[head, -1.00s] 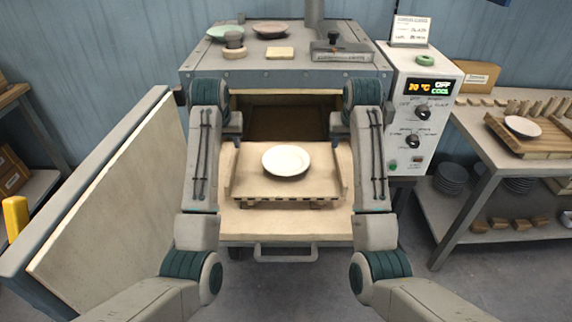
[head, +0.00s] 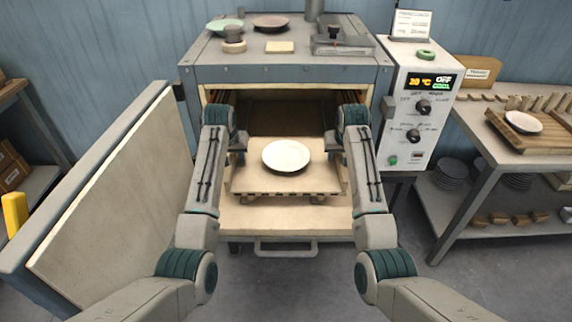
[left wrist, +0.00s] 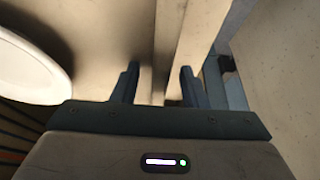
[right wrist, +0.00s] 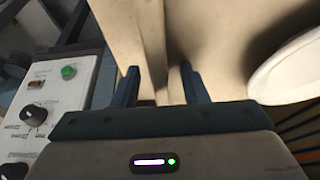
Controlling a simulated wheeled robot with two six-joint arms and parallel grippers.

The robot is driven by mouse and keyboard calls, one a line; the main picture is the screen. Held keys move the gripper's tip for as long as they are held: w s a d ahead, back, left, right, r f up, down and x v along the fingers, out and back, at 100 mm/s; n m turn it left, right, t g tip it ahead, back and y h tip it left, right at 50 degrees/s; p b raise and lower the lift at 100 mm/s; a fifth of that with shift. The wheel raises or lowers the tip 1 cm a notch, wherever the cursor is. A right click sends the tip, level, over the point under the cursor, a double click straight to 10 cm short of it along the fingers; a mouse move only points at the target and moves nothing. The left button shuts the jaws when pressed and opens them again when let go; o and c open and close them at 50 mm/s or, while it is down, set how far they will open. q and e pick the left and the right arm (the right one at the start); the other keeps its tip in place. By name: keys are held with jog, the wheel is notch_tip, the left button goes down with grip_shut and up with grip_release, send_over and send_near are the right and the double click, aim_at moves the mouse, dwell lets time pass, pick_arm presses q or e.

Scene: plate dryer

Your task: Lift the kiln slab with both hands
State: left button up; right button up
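The kiln slab (head: 252,181) is a flat cream board. It lies level on short supports at the open mouth of the kiln. A white plate (head: 286,156) rests on it. My left gripper (head: 239,157) is at the slab's left edge and my right gripper (head: 335,156) is at its right edge. In the left wrist view the fingers (left wrist: 160,84) stand apart with a pale edge between them. The right wrist view shows the fingers (right wrist: 160,84) apart in the same way. I cannot tell whether any finger touches the slab.
The kiln (head: 285,73) has a dark chamber behind the slab. Its door (head: 115,195) is swung open at the left. A control box (head: 413,125) stands close to my right arm. A bench (head: 505,148) with another plate is further right.

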pick_arm(q)
jog(key=shift+c, duration=0.4)
pick_arm(e)
jog(key=shift+c, duration=0.4)
pick_arm(q)
grip_shut()
pick_arm(e)
grip_shut()
dwell(0.4)
pick_arm(q)
jog(key=shift+w+r, duration=0.1)
pick_arm(e)
jog(key=shift+w+r, duration=0.1)
